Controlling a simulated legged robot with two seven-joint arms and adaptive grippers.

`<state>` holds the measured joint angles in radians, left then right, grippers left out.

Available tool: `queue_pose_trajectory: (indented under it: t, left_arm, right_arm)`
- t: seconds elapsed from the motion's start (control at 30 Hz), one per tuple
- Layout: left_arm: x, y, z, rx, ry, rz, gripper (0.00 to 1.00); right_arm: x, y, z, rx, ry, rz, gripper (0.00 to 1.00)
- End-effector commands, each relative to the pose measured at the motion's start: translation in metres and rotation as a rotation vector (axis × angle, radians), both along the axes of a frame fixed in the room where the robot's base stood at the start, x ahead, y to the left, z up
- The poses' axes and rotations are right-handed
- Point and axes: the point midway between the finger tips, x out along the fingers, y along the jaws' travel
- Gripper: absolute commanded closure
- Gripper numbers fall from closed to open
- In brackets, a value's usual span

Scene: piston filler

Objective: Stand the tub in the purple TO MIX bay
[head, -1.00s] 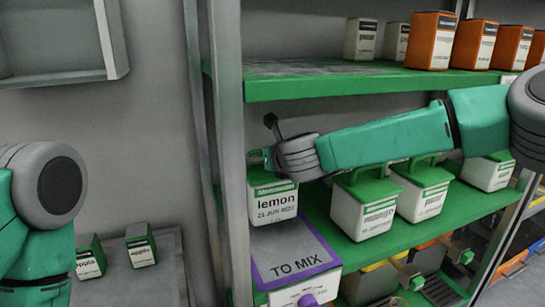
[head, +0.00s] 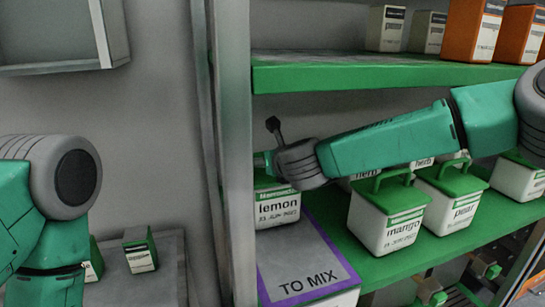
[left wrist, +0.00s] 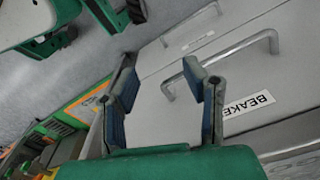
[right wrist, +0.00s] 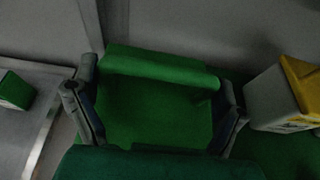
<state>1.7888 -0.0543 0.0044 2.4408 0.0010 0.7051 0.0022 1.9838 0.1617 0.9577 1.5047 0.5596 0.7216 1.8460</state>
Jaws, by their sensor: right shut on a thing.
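The lemon tub (head: 277,208) is white with a green lid and a "lemon" label. It is upright over the back of the purple-edged TO MIX bay (head: 347,262), at the left end of the shelf; I cannot tell whether its base rests there. My right gripper (head: 264,162) is shut on the tub at its top. In the right wrist view the fingers (right wrist: 155,110) lie on both sides of the green lid and handle (right wrist: 160,70). My left gripper (left wrist: 158,75) is open and empty in front of grey drawers. The head view does not show its fingers.
The mango tub (head: 385,225) and pear tub (head: 455,205) stand to the right. A metal post (head: 232,150) is close on the left. The green upper shelf (head: 380,75) is above my right arm. The bay's front part is clear.

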Motion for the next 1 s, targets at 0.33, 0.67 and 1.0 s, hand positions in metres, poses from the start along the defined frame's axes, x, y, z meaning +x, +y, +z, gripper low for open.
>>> queue_pose_trajectory:
  t: [0.33,0.67,1.0]
  left_arm:
    - [0.000,0.000,-0.002,0.000,-0.001,-0.001,0.60]
    - [0.000,0.000,-0.002,0.000,-0.001,0.000,0.60]
    - [0.000,0.000,0.005,0.000,0.000,-0.001,0.60]
  right_arm:
    - [-0.001,0.005,-0.006,-0.006,0.003,-0.001,0.00]
    - [-0.003,0.003,-0.004,-0.003,0.003,-0.001,0.00]
    - [-0.054,-0.014,0.019,-0.002,0.004,0.000,0.00]
